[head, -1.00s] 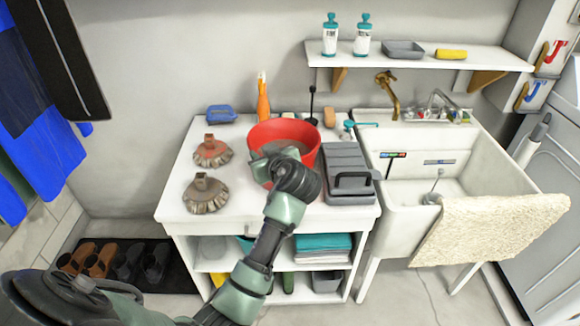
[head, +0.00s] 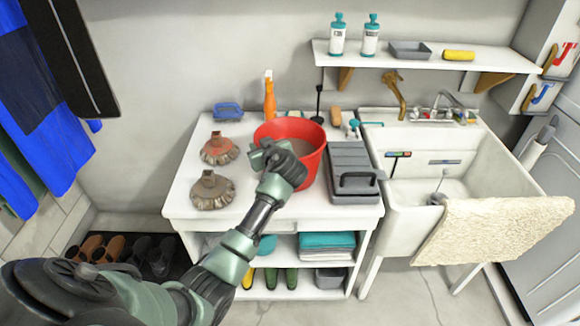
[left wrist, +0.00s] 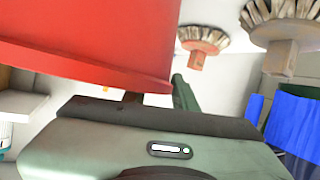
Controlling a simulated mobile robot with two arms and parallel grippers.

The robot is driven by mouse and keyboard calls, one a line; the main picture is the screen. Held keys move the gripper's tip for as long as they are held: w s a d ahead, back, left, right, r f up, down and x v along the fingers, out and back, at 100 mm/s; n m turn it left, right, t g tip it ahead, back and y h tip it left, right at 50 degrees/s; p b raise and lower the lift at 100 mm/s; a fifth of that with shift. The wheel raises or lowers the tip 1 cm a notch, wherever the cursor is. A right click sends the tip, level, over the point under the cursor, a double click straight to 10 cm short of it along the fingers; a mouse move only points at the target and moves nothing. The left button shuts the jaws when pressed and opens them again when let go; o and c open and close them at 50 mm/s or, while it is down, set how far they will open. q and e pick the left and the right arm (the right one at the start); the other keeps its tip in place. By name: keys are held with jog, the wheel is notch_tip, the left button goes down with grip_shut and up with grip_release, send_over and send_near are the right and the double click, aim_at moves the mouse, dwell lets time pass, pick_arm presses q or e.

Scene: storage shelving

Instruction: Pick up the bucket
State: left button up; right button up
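The red bucket (head: 309,166) stands upright on the white table, with greyish contents inside. My left gripper (head: 262,156) is at the left part of its rim, pointing left. In the left wrist view, the bucket (left wrist: 95,45) fills the upper left. My left gripper's fingers (left wrist: 157,98) show apart there, one green finger beside the bucket's edge and a darker one partly hidden by its wall. A firm hold on the wall does not show. My right gripper is in neither view.
A sink (head: 410,215) lies further right.

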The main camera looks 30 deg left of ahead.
pick_arm(q)
grip_shut()
jog(key=shift+s+d+f, duration=0.1)
jog(key=shift+f, duration=0.05)
dwell(1.1)
